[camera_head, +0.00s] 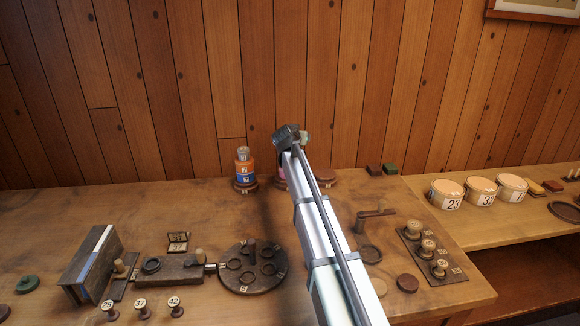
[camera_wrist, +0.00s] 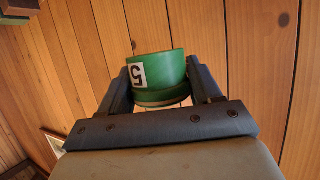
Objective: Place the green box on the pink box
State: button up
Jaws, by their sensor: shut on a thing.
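The green box (camera_wrist: 172,70) is a round tub with a white label reading 5. In the wrist view it sits between the two fingers of my gripper (camera_wrist: 158,84), which is shut on it. In the head view my gripper (camera_head: 290,134) is raised in front of the plank wall, above the back of the table. The green box is mostly hidden there by the gripper. A small pink patch (camera_head: 281,173), probably the pink box, shows at the left edge of my arm below the gripper. The rest of it is hidden behind the arm.
An orange and blue stack (camera_head: 245,167) with a spool on top stands left of the pink patch. A brown disc (camera_head: 325,177) lies to the right. Three lidded tubs (camera_head: 480,191) stand on the right-hand table. A round holed plate (camera_head: 252,268) lies in front.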

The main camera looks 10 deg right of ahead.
jog(key=a+r+n+y, duration=0.1)
jog(key=a+n+y, duration=0.1)
jog(key=a, duration=0.3)
jog(key=shift+t, duration=0.5)
jog(key=shift+s+d+f, duration=0.1)
jog(key=shift+f, duration=2.4)
jog(key=shift+d+f, duration=0.1)
jog(key=shift+f, duration=2.35)
jog(key=shift+f, duration=0.1)
jog(key=o, duration=1)
jog(key=shift+o, duration=0.2)
jog(key=v, duration=1.2)
jog(key=shift+r, duration=0.2)
jog(key=shift+d, duration=0.1)
